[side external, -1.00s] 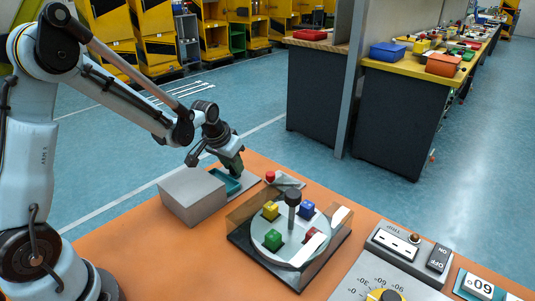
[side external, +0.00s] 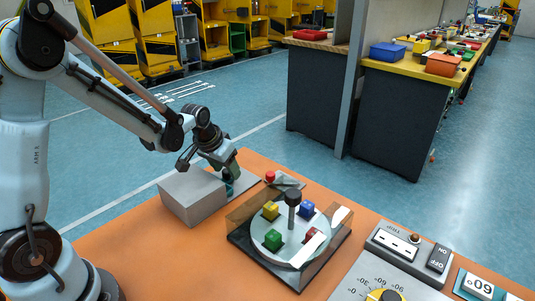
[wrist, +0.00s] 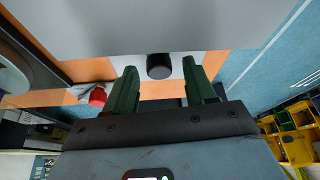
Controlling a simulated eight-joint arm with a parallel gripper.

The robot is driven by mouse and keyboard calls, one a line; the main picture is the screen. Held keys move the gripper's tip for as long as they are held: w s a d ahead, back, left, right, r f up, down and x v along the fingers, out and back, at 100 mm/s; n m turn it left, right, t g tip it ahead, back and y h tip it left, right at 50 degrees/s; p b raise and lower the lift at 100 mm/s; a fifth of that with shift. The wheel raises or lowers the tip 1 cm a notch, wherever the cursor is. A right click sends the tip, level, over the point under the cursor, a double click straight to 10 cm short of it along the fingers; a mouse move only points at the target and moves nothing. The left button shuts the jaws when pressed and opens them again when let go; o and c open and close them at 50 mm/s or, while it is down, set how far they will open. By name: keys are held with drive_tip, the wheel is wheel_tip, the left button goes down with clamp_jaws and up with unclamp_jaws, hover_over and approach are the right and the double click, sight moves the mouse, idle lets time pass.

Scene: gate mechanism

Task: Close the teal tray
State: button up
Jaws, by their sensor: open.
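The teal tray (side external: 229,187) shows only as a small teal patch at the right face of the grey housing (side external: 190,195) in the side view; my gripper hides much of it. My gripper (side external: 232,174) is low over the tray, close beside the housing. In the wrist view its two green fingers (wrist: 159,68) are spread apart, with a round black knob (wrist: 160,66) between their tips, near the grey housing wall (wrist: 160,25). I cannot tell whether the fingers touch the knob or the tray.
A red button (side external: 270,176) on a grey base stands just right of the tray; it also shows in the wrist view (wrist: 97,97). A clear-walled turntable (side external: 270,242) with coloured blocks stands in front. A switch panel (side external: 410,250) and a yellow dial (side external: 384,295) are at the right.

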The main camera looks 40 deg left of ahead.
drive_tip(key=v, duration=1.2)
idle(0.3)
drive_tip(key=w+a+g+h, duration=0.1)
drive_tip(key=w+g, duration=0.8)
drive_tip(key=w, duration=0.1)
drive_tip(key=shift+a+f, duration=0.25)
drive_tip(key=shift+x, duration=6)
drive_tip(key=shift+w+d, duration=0.1)
drive_tip(key=shift+d, duration=0.05)
drive_tip(key=shift+c, duration=0.5)
clamp_jaws()
